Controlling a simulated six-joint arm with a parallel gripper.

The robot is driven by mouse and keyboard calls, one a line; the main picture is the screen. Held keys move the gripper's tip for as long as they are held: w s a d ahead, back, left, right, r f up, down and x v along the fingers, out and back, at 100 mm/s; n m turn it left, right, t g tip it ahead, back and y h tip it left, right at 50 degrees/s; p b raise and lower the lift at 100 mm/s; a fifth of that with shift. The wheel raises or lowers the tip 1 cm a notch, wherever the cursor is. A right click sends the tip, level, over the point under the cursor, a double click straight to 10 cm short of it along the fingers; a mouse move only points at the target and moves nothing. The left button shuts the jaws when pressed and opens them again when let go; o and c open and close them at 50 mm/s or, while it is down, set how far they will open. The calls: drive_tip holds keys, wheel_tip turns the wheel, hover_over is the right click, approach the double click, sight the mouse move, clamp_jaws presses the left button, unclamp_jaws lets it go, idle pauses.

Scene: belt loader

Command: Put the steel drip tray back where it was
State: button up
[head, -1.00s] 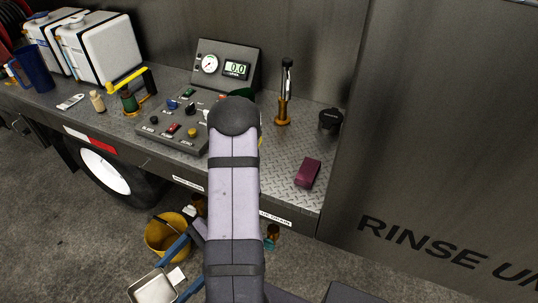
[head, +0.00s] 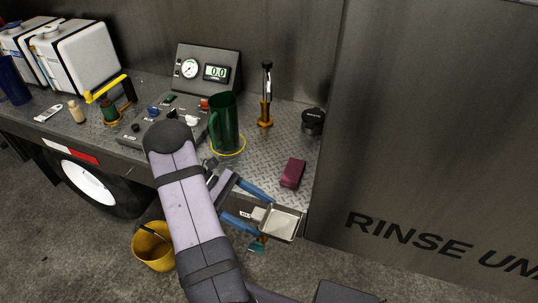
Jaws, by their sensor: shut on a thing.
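The steel drip tray (head: 281,223) is a shallow square pan. It shows at the front edge of the bench, toward its right end, with its open side facing up. My gripper (head: 261,213) has blue fingers and is shut on the tray's left side, at a small pale tab. The tray overlaps the bench's front edge in the picture. I cannot tell whether it touches anything there. A drain tap with a teal handle (head: 258,244) shows just below and left of the tray, partly hidden by the gripper and tray.
A green jug (head: 224,122) stands in a yellow ring on the bench (head: 262,158). A maroon block (head: 292,173), a brass-based tool (head: 266,95) and a black cup (head: 313,121) stand nearby. A yellow bucket (head: 152,246) is on the floor. My arm hides part of the control panel (head: 180,118).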

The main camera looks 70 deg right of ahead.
drive_tip(key=w+d+r+n+t+h, duration=0.2)
drive_tip(key=w+d+r+n+h, duration=0.15)
drive_tip(key=d+n+h, duration=0.5)
wheel_tip(320, 180, up, 4)
drive_tip(key=n+t+h+b, duration=0.3)
drive_tip(key=n+t+h, duration=0.15)
drive_tip(key=t, duration=0.25)
hover_over(257, 165)
drive_tip(key=shift+n+g, duration=0.4)
drive_tip(key=shift+w+f+p, duration=0.1)
drive_tip(key=shift+f+p, duration=1.3)
drive_tip(key=shift+f, duration=3.7)
drive_tip(key=shift+f, duration=0.25)
drive_tip(key=o, duration=1.3)
drive_tip(key=shift+r, duration=0.1)
drive_tip(key=shift+r, duration=0.15)
